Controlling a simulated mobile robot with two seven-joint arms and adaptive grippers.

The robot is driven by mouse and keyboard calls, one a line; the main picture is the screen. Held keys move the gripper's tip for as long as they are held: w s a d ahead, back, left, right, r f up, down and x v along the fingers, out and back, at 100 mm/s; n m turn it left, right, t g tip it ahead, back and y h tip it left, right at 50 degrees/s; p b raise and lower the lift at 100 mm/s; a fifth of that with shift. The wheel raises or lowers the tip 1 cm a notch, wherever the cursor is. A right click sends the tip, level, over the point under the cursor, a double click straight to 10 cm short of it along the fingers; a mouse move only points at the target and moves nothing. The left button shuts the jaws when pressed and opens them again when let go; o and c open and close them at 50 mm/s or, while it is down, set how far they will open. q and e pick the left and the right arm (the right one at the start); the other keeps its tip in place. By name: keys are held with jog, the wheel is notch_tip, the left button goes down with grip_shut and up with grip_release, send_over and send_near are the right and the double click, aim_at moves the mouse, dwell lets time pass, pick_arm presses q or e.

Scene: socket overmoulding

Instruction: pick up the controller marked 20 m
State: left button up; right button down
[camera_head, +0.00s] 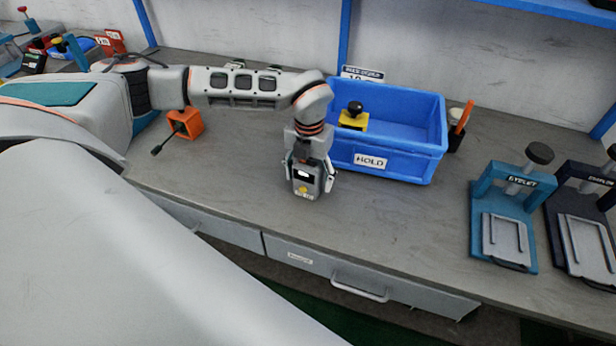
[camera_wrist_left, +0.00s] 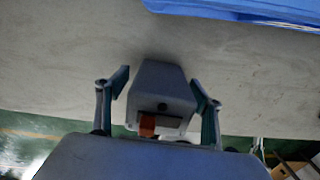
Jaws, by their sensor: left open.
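A small dark grey controller (camera_head: 306,187) with a lit display and a yellow button stands on the workbench, left of the blue bin. Its marking is too small to read. My left gripper (camera_head: 309,176) points down at it, with one finger on each side. In the left wrist view the controller (camera_wrist_left: 161,88) sits between the two spread fingers of the gripper (camera_wrist_left: 162,84), with gaps showing on both sides. The gripper is open. My right gripper is not in view.
The blue bin (camera_head: 405,165) labelled HOLD stands close on the right, with a yellow and black item (camera_head: 353,117) inside. An orange box (camera_head: 187,124) lies to the left. A teal press (camera_head: 507,215) and a dark press (camera_head: 585,215) stand far right. The bench's front edge is near.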

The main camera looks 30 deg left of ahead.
pick_arm(q)
jog(key=c, duration=1.3)
jog(key=shift+r, duration=0.15)
